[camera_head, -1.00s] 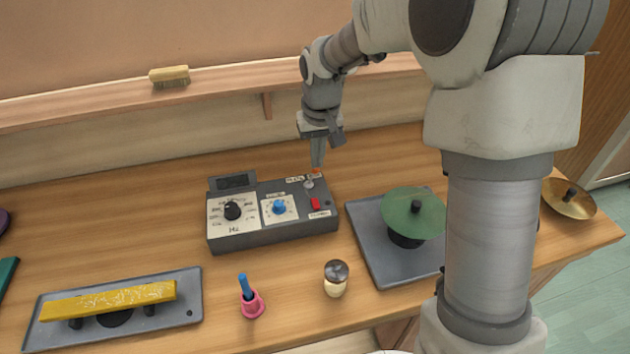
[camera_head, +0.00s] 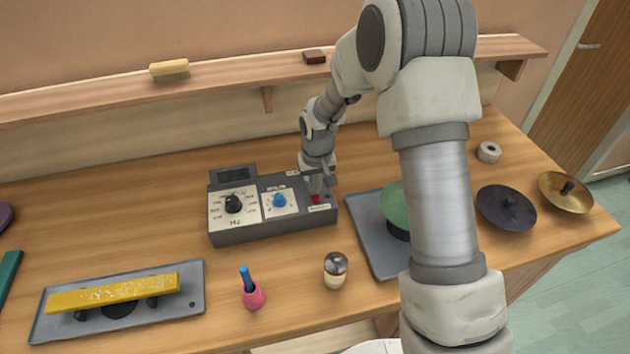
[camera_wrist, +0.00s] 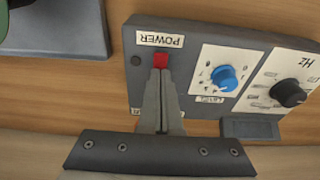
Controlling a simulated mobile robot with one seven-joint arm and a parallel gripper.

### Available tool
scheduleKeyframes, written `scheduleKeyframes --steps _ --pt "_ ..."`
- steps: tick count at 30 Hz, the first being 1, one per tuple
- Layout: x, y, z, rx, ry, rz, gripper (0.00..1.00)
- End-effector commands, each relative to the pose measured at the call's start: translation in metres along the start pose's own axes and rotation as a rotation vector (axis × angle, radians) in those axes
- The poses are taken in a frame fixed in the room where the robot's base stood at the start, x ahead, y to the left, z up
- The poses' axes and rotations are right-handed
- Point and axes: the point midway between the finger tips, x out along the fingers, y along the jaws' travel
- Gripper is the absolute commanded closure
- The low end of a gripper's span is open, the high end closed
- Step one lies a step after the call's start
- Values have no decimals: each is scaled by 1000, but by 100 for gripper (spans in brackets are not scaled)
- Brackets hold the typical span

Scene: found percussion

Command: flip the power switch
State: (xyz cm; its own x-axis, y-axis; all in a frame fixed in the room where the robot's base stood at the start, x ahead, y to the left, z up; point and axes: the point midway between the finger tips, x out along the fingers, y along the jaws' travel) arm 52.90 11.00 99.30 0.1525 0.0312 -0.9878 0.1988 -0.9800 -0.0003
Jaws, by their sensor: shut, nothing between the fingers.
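The grey control box (camera_head: 270,222) stands on the table with a black knob (camera_head: 233,204), a blue knob (camera_head: 279,200) and a small display at its back left. The red power switch (camera_head: 316,199) is at its right front. In the wrist view the red switch (camera_wrist: 160,60) sits beside the POWER label (camera_wrist: 160,39). My gripper (camera_head: 317,192) is shut and empty over the right part of the box. In the wrist view its fingertips (camera_wrist: 161,71) are right at the switch's edge. I cannot tell whether they touch it. The toggle behind the switch is hidden by my fingers.
A grey tray (camera_head: 369,238) with a green disc (camera_head: 393,208) stands right of the box, partly behind my arm. A dark cymbal (camera_head: 506,208) and a brass cymbal (camera_head: 565,192) lie farther right. A shaker (camera_head: 335,271) and a pink cup (camera_head: 254,296) stand in front.

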Motion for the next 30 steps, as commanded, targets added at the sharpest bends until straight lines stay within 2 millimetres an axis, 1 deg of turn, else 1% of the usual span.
scheduleKeyframes --steps 8,14,20,26,30 --pt "0 0 0 0 -1 0 100" --pt "5 0 -3 1 -67 1 100" --pt "6 0 -1 1 -63 1 100" --pt "6 0 4 0 -66 1 100" --pt "4 0 12 0 -67 1 100"
